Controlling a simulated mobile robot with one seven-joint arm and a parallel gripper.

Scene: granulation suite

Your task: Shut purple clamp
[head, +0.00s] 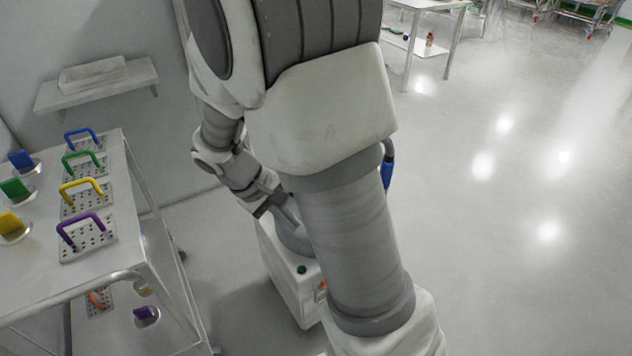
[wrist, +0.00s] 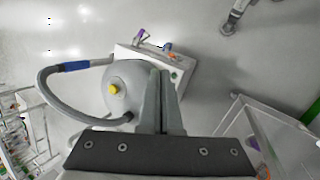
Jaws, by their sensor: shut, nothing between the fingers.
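In the head view a purple arched handle (head: 84,228) stands on a perforated plate on the left trolley. In the wrist view a small purple part (wrist: 140,34) shows at the far edge of a white box; I cannot tell which of these is the purple clamp. My gripper (wrist: 161,72) is shut and empty, its fingers in front of a grey dome and the white box. In the head view my gripper (head: 266,207) hangs right of the trolley, apart from the purple handle, partly hidden by my arm.
The trolley top (head: 30,285) also bears blue (head: 84,135), green (head: 84,155) and yellow (head: 80,187) handles and several coloured blocks. A purple block (head: 145,313) lies on its lower shelf. A hose with a blue band (wrist: 76,66) curves at left. Open floor lies right.

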